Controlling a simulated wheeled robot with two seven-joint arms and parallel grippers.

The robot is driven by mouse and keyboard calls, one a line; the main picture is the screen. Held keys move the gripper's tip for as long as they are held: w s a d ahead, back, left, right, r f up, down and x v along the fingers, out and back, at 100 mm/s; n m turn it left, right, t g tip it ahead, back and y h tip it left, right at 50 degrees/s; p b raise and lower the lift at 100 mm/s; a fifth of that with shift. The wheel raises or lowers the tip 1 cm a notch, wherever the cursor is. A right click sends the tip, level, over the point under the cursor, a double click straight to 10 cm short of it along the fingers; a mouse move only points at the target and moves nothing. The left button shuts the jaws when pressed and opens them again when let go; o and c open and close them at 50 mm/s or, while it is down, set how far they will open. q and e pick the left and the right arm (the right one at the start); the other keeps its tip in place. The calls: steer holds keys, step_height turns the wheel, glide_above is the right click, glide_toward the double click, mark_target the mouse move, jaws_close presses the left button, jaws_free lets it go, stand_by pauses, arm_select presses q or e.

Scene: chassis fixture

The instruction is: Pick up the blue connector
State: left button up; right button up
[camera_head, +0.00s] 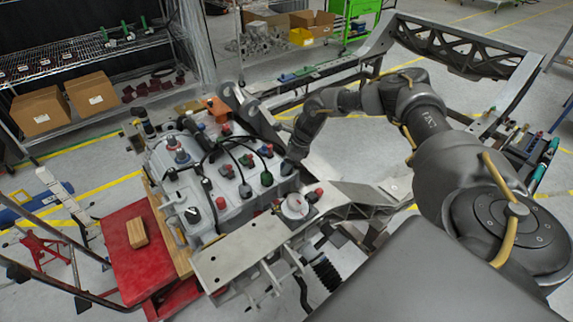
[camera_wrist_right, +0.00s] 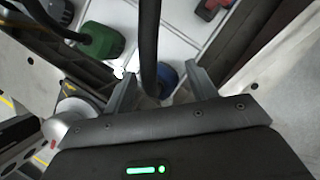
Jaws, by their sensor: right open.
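The blue connector (camera_wrist_right: 168,78) shows in the right wrist view, between the two fingers of my right gripper (camera_wrist_right: 159,74). A dark cable runs down in front of it and hides part of it. The fingers stand apart, one on each side of the connector. In the head view the blue connector (camera_head: 287,168) is at the right end of the grey housing, just below my right gripper (camera_head: 294,154). The jaws look small and dark there, so any contact cannot be told. My left gripper is in neither view.
A green connector (camera_wrist_right: 101,40) and a red connector (camera_wrist_right: 209,9) sit close by on the grey housing (camera_head: 228,208). Several dark cables arch over it. A white round gauge-like part (camera_head: 294,206) stands in front. A red cart (camera_head: 140,262) with a wooden block (camera_head: 137,233) is at left.

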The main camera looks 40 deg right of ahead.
jaws_close()
steer(key=shift+r, duration=0.1)
stand_by(0.3)
steer(key=shift+r+b, duration=0.55)
steer(key=shift+b, duration=0.1)
steer(key=s+a+r+b, duration=0.2)
steer(key=s+r+b, duration=0.3)
steer(key=s+r, duration=0.6)
steer(key=s, duration=0.2)
steer(key=shift+s+a+r+b, duration=0.25)
steer(key=shift+s+r+b, duration=0.05)
steer(key=shift+s+r, duration=0.1)
